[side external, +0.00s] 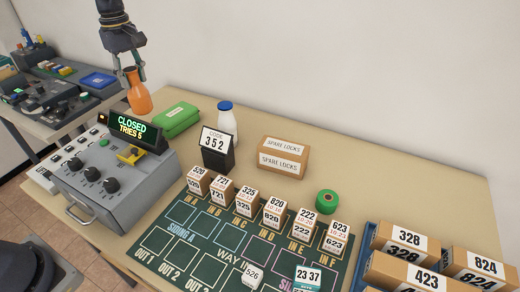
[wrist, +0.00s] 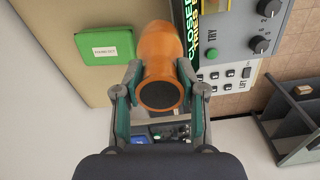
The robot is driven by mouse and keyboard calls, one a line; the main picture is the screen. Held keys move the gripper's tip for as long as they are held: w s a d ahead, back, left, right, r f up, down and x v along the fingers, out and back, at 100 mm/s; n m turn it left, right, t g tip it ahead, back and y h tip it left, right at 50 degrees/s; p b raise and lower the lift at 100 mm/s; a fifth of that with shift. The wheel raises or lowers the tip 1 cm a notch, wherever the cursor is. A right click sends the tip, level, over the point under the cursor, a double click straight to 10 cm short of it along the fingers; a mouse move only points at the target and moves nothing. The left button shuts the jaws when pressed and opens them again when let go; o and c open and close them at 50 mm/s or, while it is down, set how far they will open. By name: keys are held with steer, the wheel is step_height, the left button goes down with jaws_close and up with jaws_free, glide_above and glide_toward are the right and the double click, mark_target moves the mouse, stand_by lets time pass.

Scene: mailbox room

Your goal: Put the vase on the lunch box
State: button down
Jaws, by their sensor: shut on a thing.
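The vase (side external: 137,93) is orange and hangs in my gripper (side external: 127,75) above the back left part of the table in the side external view. My gripper is shut on the vase near one end, and it also shows in the wrist view (wrist: 160,88), with a finger on each side of the vase (wrist: 160,60). The lunch box (side external: 177,120) is a green box lying flat on the table, to the right of and below the vase. It also shows in the wrist view (wrist: 104,45), left of the vase and apart from it, with a white label on it.
A grey console (side external: 110,180) with a "CLOSED" display stands left front. A white bottle (side external: 226,122) with a blue cap, a "352" code stand (side external: 217,152) and a cardboard spare locks box (side external: 283,158) are right of the lunch box. Small numbered boxes line a green mat (side external: 180,241).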

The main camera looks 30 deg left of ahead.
steer(key=w+a+f, duration=0.2)
steer(key=w+f, duration=0.7)
steer(key=f, duration=0.2)
steer(key=shift+w, duration=0.2)
steer(key=shift+f, duration=0.1)
steer(key=c, duration=0.7)
jaws_free()
steer(key=shift+f, duration=0.1)
steer(key=shift+o, duration=0.2)
